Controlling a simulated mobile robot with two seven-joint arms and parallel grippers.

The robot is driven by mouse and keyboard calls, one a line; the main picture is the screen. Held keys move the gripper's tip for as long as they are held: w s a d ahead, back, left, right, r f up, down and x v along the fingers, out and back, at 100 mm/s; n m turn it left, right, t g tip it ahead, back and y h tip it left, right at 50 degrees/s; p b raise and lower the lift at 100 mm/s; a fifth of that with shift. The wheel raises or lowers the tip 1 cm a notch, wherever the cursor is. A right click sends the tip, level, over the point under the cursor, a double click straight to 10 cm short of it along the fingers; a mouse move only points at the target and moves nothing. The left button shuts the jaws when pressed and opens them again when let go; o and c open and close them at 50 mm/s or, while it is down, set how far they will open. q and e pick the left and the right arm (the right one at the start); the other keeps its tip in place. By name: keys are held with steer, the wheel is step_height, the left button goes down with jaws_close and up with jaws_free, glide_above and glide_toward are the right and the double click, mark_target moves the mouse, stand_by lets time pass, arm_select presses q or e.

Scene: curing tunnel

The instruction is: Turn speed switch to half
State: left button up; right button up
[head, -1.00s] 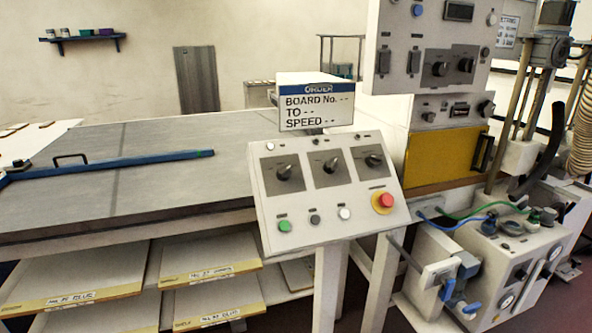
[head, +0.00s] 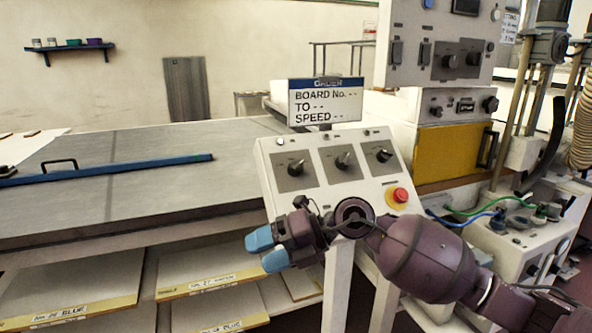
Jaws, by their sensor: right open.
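The sloped grey control panel (head: 335,158) carries three black rotary switches: left (head: 296,167), middle (head: 346,160) and right (head: 383,155). Their small labels cannot be read, so I cannot tell which is the speed switch. My right gripper (head: 266,250) is open, with blue fingertips pointing left. It is at the panel's lower left edge in the picture, below the switches and apart from them. My left gripper is not in view.
A display sign (head: 325,104) reading "BOARD No. --, TO --, SPEED --" stands behind the panel. A red stop button (head: 400,195) is at the panel's right. The grey table (head: 130,180) with a blue bar (head: 110,170) lies left. Shelves with boards are below.

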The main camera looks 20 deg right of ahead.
steer(key=w+d+r+t+h+b, duration=0.2)
steer(key=w+d+r+t+h, duration=0.1)
steer(key=w+d+r+h, duration=0.4)
steer(key=m+t+h+b, duration=0.1)
steer(key=t+h, duration=0.2)
steer(key=h, duration=0.2)
glide_toward(298, 163)
steer(key=b+x, duration=0.2)
steer(key=x, duration=0.7)
steer(key=shift+f, duration=0.3)
steer(key=shift+w+f+b, duration=0.35)
steer(key=shift+w, duration=0.15)
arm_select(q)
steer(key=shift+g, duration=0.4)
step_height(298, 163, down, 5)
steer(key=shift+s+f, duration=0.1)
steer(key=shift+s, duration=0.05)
arm_select(e)
steer(key=shift+c, duration=0.6)
steer(key=c, duration=0.8)
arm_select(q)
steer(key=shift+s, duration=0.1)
